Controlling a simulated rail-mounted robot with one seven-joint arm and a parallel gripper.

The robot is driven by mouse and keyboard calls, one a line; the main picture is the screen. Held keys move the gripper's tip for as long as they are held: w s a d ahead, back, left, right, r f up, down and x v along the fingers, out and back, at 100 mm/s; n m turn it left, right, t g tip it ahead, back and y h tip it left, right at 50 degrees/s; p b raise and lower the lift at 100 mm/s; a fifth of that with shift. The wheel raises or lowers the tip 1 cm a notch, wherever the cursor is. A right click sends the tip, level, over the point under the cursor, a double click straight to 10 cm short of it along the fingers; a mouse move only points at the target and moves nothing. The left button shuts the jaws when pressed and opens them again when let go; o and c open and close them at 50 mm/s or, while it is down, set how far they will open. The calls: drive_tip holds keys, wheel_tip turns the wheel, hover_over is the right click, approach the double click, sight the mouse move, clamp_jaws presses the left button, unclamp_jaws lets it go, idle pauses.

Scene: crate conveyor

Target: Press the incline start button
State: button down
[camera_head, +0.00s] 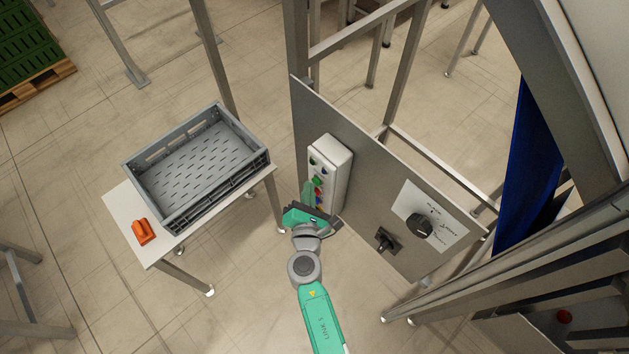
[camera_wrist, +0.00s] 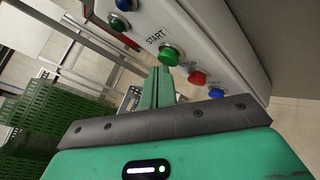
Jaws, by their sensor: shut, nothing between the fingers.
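A grey-white control box (camera_head: 338,172) is fixed to an upright grey panel. In the wrist view a green button (camera_wrist: 171,54) labelled START sits on the box face. No word for incline is readable there. A red button (camera_wrist: 198,78) sits beside it. My gripper (camera_wrist: 158,76) is shut and empty. Its fingertips point toward the box, just below the green button in the picture. I cannot tell whether they touch it. In the head view my gripper (camera_head: 307,204) is at the lower part of the box and hides some of its buttons.
Blue buttons (camera_wrist: 216,92) and a dark green one (camera_wrist: 117,22) sit on the same box. A black rotary knob (camera_head: 419,226) and a smaller black switch (camera_head: 386,240) are on the panel to the right. A grey crate (camera_head: 176,219) and an orange object (camera_head: 143,232) are on a white table.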

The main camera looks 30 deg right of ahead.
drive_tip(key=shift+d, duration=0.3)
idle(0.5)
drive_tip(key=shift+a, duration=0.1)
drive_tip(key=shift+s+a, duration=0.1)
drive_tip(key=shift+a, duration=0.6)
drive_tip(key=a, duration=0.2)
drive_tip(key=s+a, duration=0.1)
drive_tip(key=a, duration=0.2)
idle(0.9)
